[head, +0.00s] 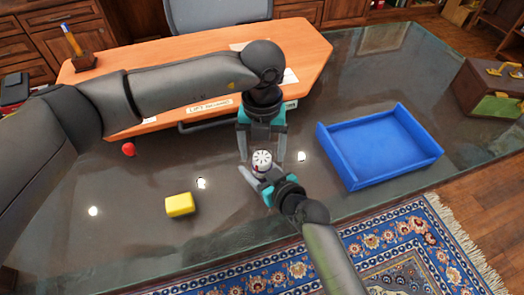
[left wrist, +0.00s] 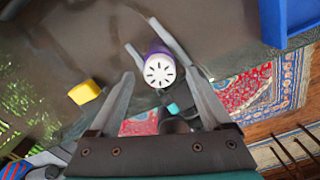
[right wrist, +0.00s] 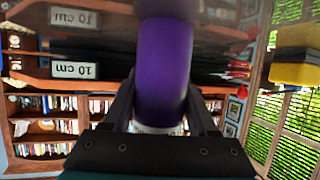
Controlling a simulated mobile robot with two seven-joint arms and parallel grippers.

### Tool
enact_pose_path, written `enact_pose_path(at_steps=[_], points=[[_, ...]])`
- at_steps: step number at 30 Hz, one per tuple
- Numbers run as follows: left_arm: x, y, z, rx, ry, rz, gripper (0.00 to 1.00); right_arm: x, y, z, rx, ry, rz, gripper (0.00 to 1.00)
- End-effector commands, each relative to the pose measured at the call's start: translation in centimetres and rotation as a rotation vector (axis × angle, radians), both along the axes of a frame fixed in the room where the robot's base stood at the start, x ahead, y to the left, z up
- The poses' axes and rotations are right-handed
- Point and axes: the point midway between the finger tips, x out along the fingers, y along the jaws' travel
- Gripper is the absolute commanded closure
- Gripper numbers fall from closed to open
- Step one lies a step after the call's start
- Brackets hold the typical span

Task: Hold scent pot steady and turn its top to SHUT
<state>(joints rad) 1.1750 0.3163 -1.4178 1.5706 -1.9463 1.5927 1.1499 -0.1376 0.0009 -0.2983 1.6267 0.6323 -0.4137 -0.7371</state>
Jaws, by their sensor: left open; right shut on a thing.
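The scent pot is a small purple cylinder with a white slotted top (head: 262,160). It stands upright near the middle of the glass tabletop in the head view. In the left wrist view its white top (left wrist: 159,71) faces the camera, with the purple body behind. My right gripper (head: 260,177) is shut on the pot's body; the purple body (right wrist: 163,70) fills the middle of the right wrist view. My left gripper (head: 262,150) is open above the pot, its fingers pointing down on either side of the top. I cannot read any SHUT mark.
A blue tray (head: 356,176) lies to the right. An orange wooden board (head: 305,50) with a dark handle is behind my left arm. A brown-green case (head: 490,88) stands far right.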

Motion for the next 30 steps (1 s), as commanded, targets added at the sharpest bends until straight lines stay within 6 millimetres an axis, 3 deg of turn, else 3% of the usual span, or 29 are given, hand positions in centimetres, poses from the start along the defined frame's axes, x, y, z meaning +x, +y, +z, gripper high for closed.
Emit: enact_pose_path(at_steps=[9,15,21,30], points=[[0.1,0.0,6.7,-0.001,-0.005,-0.001,0.18,0.0,0.0,0.0,-0.001,0.001,0.000,1.00],[0.1,0.0,9.8,-0.001,-0.003,0.000,0.18,0.0,0.0,0.0,-0.001,0.001,0.000,1.00],[0.0,0.0,10.9,0.000,-0.001,0.000,0.18,0.0,0.0,0.0,-0.001,0.001,0.000,1.00],[0.0,0.0,10.9,-0.001,0.000,0.000,0.18,0.0,0.0,0.0,-0.001,0.001,0.000,1.00]])
